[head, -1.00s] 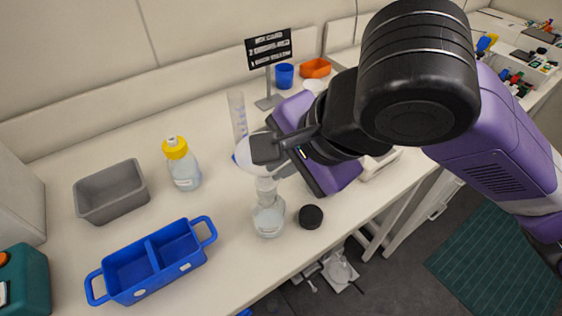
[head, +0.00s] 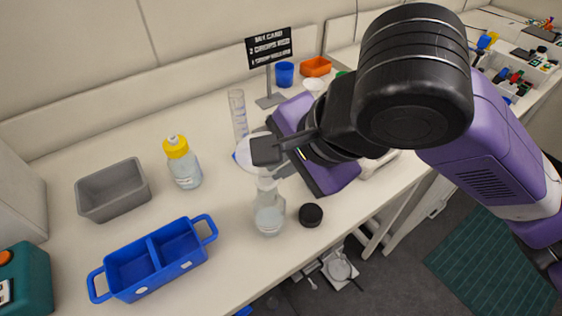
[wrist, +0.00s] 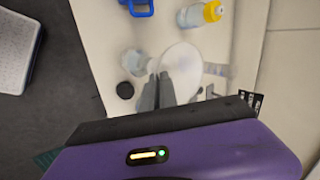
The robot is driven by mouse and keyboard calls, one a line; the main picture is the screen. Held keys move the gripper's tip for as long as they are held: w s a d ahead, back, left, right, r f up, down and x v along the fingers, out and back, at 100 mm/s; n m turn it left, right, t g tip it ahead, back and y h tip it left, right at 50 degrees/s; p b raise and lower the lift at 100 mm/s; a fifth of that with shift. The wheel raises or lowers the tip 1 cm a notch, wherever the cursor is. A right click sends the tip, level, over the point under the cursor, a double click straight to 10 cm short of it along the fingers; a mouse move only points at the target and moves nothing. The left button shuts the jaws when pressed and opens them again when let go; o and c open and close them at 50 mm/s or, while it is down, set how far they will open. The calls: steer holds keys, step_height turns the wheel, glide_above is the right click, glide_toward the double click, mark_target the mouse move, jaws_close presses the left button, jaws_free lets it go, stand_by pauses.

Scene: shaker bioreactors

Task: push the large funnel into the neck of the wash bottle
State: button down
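The large funnel (head: 251,157) is a pale translucent cone. Its rim shows as a whitish disc in the wrist view (wrist: 184,62). My gripper (head: 266,150) is at the funnel's rim, with its two dark fingers close together and apparently pinching the rim. The fingers also show in the wrist view (wrist: 157,80). The wash bottle (head: 268,216) is clear, uncapped and upright on the bench, directly below the funnel. The funnel's stem is at the bottle's neck; how deep it sits cannot be told. The bottle also shows in the wrist view (wrist: 132,62).
A black cap (head: 311,215) lies just right of the bottle. A yellow-capped bottle (head: 182,163), a clear cylinder (head: 238,112), a grey bin (head: 112,190) and a blue two-part carrier (head: 152,262) stand to the left. A sign stand (head: 269,50) is behind. The bench's front edge is close.

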steer(key=shift+f, duration=1.25)
stand_by(1.7)
steer(key=c, duration=1.6)
jaws_free()
steer(key=v, duration=0.7)
steer(key=shift+s+d+r, duration=0.15)
steer(key=shift+d+r, duration=0.05)
steer(key=shift+r, duration=0.15)
